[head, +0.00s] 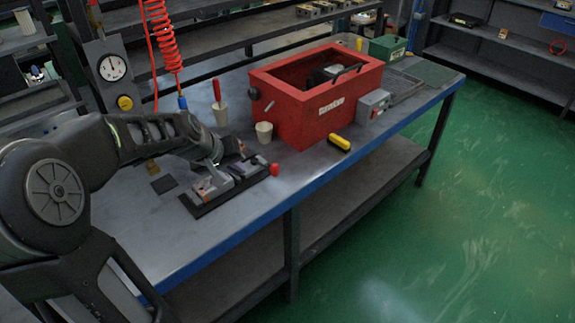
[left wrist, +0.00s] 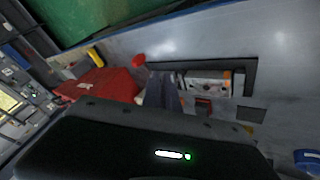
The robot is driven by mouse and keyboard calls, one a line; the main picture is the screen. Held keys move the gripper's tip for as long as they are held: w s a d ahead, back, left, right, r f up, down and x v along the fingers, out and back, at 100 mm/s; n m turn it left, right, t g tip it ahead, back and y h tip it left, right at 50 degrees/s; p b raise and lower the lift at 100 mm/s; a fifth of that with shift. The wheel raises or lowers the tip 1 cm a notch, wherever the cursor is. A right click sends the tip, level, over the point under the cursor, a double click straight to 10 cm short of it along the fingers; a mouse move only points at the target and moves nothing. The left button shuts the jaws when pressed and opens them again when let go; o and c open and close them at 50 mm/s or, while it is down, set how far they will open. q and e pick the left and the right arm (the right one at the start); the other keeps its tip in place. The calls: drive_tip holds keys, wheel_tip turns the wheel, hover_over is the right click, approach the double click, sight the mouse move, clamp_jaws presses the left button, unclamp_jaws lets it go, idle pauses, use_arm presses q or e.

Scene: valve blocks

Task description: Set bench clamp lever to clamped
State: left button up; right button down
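The bench clamp is on the workbench, with a black base plate (head: 205,207) and grey metal blocks. Its lever ends in a red knob (head: 275,169) at the right end of the plate. In the left wrist view the red knob (left wrist: 138,60) stands left of the metal block (left wrist: 208,85) on the plate. My left gripper (head: 218,168) is over the clamp and partly hidden by its own arm. Dark fingers (left wrist: 163,90) show in the wrist view near the lever side, apart from the knob; their opening is unclear. My right gripper is out of view.
A red box (head: 310,118) stands behind and to the right, with a grey switch box (head: 373,105) beside it. A yellow-and-black object (head: 339,142) lies in front. The blue bench edge (head: 235,238) is in front.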

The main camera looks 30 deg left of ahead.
use_arm(q)
drive_tip(key=shift+w+a+r+n, duration=0.15)
drive_tip(key=shift+w+a+n, duration=0.05)
drive_tip(key=shift+a+n, duration=0.2)
clamp_jaws()
drive_tip(key=shift+a, duration=0.1)
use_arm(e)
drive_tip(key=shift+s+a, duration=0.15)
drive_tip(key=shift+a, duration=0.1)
